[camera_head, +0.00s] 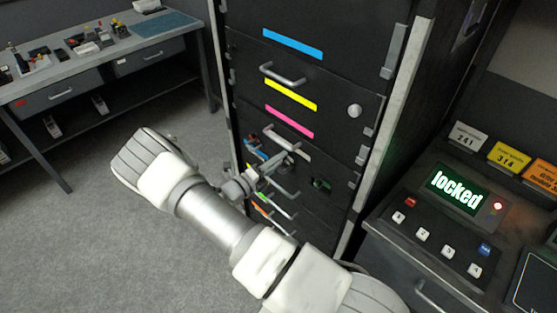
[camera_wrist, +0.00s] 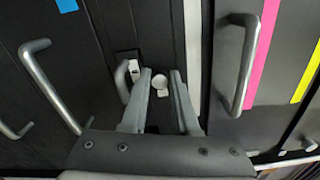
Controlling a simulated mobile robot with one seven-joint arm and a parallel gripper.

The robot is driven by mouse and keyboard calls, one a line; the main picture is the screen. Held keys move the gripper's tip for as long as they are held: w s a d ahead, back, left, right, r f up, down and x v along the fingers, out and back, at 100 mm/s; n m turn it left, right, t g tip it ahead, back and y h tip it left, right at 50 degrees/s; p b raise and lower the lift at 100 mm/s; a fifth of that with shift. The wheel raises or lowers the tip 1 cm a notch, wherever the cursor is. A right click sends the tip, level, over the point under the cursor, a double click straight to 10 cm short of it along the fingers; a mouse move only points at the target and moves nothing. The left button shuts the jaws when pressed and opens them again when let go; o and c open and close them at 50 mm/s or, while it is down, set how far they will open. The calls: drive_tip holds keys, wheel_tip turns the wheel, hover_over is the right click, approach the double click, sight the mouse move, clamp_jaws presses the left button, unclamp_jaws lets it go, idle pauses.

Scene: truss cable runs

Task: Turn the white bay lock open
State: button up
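The white bay's stripe (camera_head: 302,152) shows on the black cabinet front, below the pink stripe. My gripper (camera_head: 285,162) is in front of it and hides part of that area. In the wrist view the white stripe (camera_wrist: 193,45) runs upright right of my gripper (camera_wrist: 162,76). The fingers are open, with a small round pale knob (camera_wrist: 162,81) showing in the gap between the tips. Dark space shows on both sides of the knob; whether the fingers reach around it I cannot tell. A metal handle (camera_wrist: 122,82) is just left of the left finger.
A console (camera_head: 455,188) at right reads "locked" with a red light. Another round knob (camera_head: 354,110) sits right of the yellow stripe (camera_head: 291,94). A handle (camera_wrist: 247,62) stands out beside the pink stripe (camera_wrist: 262,50). A workbench (camera_head: 95,55) is at far left; floor between is clear.

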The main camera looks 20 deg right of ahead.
drive_tip(key=o, duration=0.4)
drive_tip(key=shift+c, duration=0.2)
drive_tip(key=b+v, duration=0.1)
drive_tip(key=v, duration=1.6)
drive_tip(key=shift+a, duration=0.25)
drive_tip(key=shift+s, duration=0.1)
